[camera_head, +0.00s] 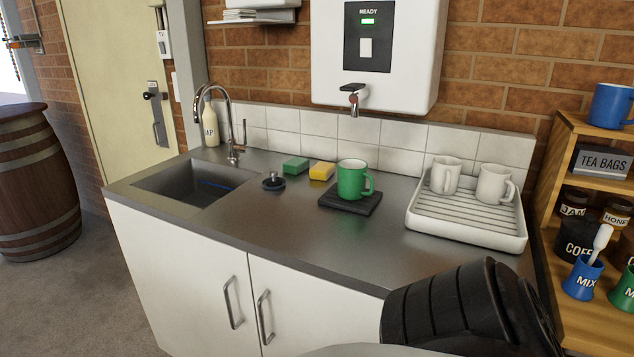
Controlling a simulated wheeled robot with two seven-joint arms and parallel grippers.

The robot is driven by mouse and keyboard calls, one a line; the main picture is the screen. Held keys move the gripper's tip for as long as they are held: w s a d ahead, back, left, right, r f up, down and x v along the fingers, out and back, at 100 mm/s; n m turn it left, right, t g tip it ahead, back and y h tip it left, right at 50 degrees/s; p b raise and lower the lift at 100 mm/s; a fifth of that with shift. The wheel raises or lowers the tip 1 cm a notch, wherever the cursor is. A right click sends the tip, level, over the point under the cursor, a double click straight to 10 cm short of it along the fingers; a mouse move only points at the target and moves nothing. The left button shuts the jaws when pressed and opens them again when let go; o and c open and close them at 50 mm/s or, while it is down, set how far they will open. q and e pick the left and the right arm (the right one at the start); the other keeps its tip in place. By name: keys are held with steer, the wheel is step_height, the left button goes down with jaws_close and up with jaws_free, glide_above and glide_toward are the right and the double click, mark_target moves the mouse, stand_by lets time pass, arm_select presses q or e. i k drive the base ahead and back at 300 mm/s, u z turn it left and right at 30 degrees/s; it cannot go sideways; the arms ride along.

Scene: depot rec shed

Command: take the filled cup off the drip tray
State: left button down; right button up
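A green cup (351,180) stands upright on a small black drip tray (369,207) on the steel counter. Its handle points to the right. I cannot make out what is inside the cup. The tap (354,92) of a white wall-mounted water heater (421,55) hangs above the cup, clear of its rim. The heater's display reads READY, with a small green light. Neither of my grippers shows in this view.
A white rack (464,235) holding two white mugs stands right of the cup. A yellow sponge (322,171), a green sponge (295,165) and a sink plug (273,182) lie to the left, beside the sink (185,184). Counter in front of the tray is clear. Shelves (560,160) stand right.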

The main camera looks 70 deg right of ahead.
mark_target(353, 176)
steer(key=i, duration=1.15)
steer(key=z, duration=2.1)
